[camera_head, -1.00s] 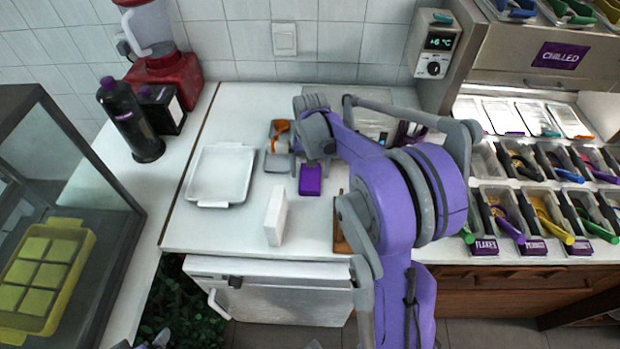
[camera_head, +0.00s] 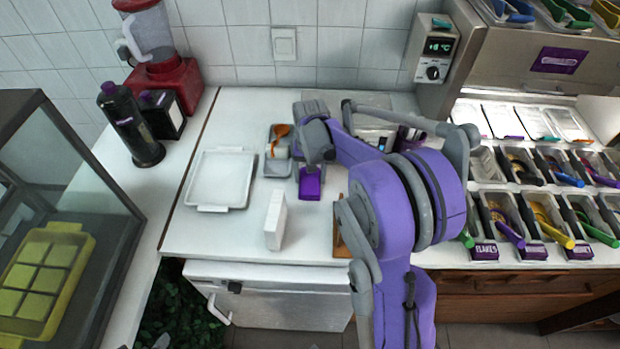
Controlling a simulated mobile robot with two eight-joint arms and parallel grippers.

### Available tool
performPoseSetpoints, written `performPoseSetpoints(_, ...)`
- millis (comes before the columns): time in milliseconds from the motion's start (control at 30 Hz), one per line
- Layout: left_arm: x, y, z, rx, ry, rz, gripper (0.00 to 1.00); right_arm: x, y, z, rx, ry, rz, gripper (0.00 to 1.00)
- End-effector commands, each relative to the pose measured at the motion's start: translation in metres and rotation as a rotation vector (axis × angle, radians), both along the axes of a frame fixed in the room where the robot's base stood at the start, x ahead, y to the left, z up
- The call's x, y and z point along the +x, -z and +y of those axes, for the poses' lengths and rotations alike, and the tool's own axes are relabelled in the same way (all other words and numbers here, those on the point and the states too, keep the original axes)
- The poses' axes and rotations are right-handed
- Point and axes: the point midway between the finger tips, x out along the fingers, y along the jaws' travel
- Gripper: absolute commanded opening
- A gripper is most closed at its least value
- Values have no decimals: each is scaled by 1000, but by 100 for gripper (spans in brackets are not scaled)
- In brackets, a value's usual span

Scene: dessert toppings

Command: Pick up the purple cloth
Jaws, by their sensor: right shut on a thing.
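The purple cloth (camera_head: 309,188) is a small folded block on the white counter, right of the white tray. My right gripper (camera_head: 309,168) points down at the cloth's far end and is shut on it. The fingertips are partly hidden by the gripper body and wrist. The cloth appears to be still at counter height; I cannot tell whether it touches the counter. My left gripper does not show clearly anywhere.
A white block (camera_head: 275,221) stands just front-left of the cloth. A white tray (camera_head: 221,207) lies farther left. Small containers with an orange scoop (camera_head: 279,132) sit behind-left of the gripper. A brown board (camera_head: 341,242) is partly hidden by my right arm.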

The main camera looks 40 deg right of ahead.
Motion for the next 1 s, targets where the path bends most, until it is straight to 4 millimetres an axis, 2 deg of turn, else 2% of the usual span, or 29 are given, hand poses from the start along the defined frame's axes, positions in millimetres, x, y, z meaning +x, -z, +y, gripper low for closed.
performPoseSetpoints(267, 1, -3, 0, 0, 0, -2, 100, 0, -26, 0, 0, 0, 0, 22)
performPoseSetpoints(800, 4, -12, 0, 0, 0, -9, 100, 0, -136, 0, 0, 0, 0, 22)
performPoseSetpoints(1000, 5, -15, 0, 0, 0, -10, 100, 0, -165, 0, 0, 0, 0, 22)
